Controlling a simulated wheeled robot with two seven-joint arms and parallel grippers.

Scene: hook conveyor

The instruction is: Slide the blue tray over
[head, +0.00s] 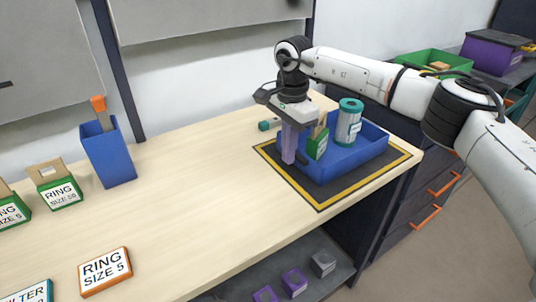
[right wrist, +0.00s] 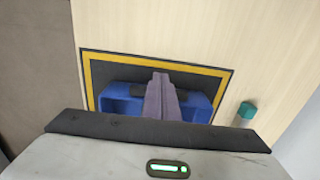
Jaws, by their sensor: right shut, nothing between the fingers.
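The blue tray (head: 352,159) stands on a black mat with a yellow border (head: 319,206) at the table's right end. It holds a teal-and-white canister (head: 349,122) and a green-and-tan box (head: 317,143). My right gripper (head: 288,161) is shut and empty, pointing down at the tray's left end. I cannot tell whether its fingers touch the tray. In the right wrist view the shut fingers (right wrist: 160,78) hide the tray's middle; blue tray parts (right wrist: 118,104) show on both sides. My left gripper is not in view.
A small teal item (head: 269,125) lies behind the mat's left corner. A blue bin (head: 108,153) stands at the back left. Label boxes, one "RING SIZE 5" (head: 105,271), sit at the left. The table's middle is clear. The table edge runs close beside the mat.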

